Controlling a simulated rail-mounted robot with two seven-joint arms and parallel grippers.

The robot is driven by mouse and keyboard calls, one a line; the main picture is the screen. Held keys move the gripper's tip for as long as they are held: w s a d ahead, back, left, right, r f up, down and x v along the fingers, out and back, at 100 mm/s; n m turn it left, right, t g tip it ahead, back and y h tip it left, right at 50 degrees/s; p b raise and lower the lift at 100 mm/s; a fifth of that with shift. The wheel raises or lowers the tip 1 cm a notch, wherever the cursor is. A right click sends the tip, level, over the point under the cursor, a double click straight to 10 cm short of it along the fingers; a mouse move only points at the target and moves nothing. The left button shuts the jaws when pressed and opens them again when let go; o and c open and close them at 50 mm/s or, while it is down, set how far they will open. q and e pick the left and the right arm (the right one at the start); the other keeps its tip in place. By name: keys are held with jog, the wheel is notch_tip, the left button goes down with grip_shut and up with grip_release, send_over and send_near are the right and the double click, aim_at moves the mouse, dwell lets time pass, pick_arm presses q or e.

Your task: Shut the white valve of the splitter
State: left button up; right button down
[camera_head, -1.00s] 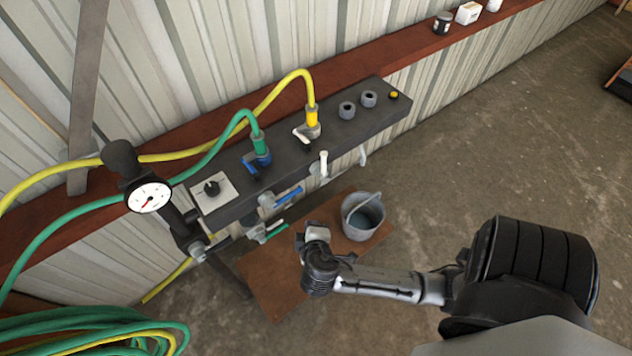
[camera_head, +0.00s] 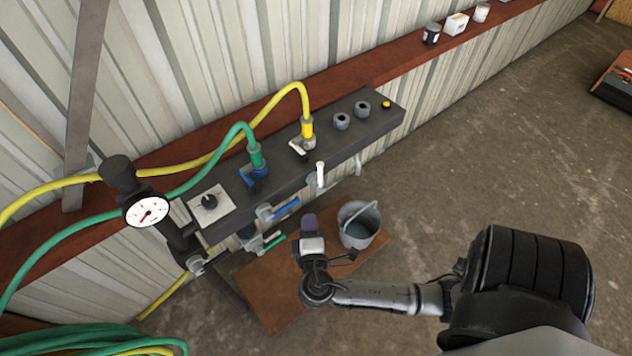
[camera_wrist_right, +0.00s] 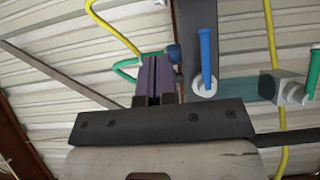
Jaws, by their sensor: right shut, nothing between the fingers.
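The splitter appears to be the long dark bar (camera_head: 290,160) along the wall, with hoses and levers on it. A white upright lever (camera_head: 320,174) is on its front side, and another whitish lever (camera_head: 297,148) is at the yellow hose connection. A blue lever (camera_head: 286,208) and a green lever (camera_head: 274,241) are on the front further left. My right gripper (camera_head: 309,222) is below the bar, apart from the white levers, its purple fingers shut and empty. In the right wrist view the fingers (camera_wrist_right: 156,78) are together, left of the blue lever (camera_wrist_right: 206,58); the white levers are not clear there.
A grey bucket (camera_head: 357,232) stands on a brown board (camera_head: 270,285), just right of my right gripper. A round gauge (camera_head: 147,210) is at the bar's left end. Green and yellow hoses run along the wall.

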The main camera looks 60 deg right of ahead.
aim_at(316, 181)
jog(key=shift+s+d+x, duration=0.25)
jog(key=shift+s+x, duration=0.15)
jog(key=shift+x, duration=1.75)
jog(key=shift+s+d+x, duration=0.25)
jog(key=shift+s+x, duration=0.15)
jog(key=shift+x, duration=1.7)
jog(key=shift+s+d+x, duration=0.3)
jog(key=shift+s+x, duration=0.1)
jog(key=shift+x, duration=1.75)
jog(key=shift+r, duration=0.1)
